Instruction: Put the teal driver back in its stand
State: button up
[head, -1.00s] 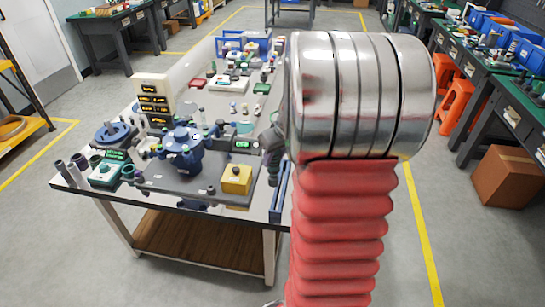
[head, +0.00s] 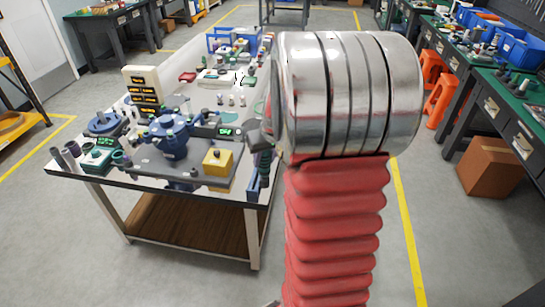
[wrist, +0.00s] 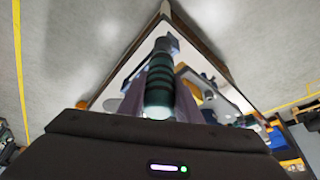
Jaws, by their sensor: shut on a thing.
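My gripper (head: 262,146) is at the right edge of the workbench, partly hidden behind my arm in the head view. In the wrist view its two fingers (wrist: 158,98) are shut on the ribbed handle of the teal driver (wrist: 157,82). The driver looks dark teal with black bands, and its far end points away from the wrist camera toward a bench corner. In the head view the driver (head: 264,168) hangs below the fingers, roughly upright. I cannot tell which thing is its stand. A blue upright piece (head: 253,187) is close beside the driver at the bench edge.
The workbench (head: 125,174) carries a blue valve body (head: 172,135), a yellow box (head: 218,162), a green-lit meter (head: 98,160) and a display tower (head: 142,90). Blue bins stand at its back. Floor is clear right of the bench, up to a cardboard box (head: 487,167).

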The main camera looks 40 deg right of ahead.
jog(key=w+a+f+n, duration=0.1)
jog(key=w+a, duration=0.2)
jog(key=a, duration=0.7)
jog(key=w+a+f+n, duration=0.1)
jog(key=w+a, duration=0.2)
jog(key=a, duration=0.7)
jog(key=w+a+f+n+y, duration=0.1)
jog(key=w+a, duration=0.1)
jog(key=a, duration=0.8)
jog(key=shift+w+f+n, duration=0.3)
jog(key=shift+w+n, duration=0.1)
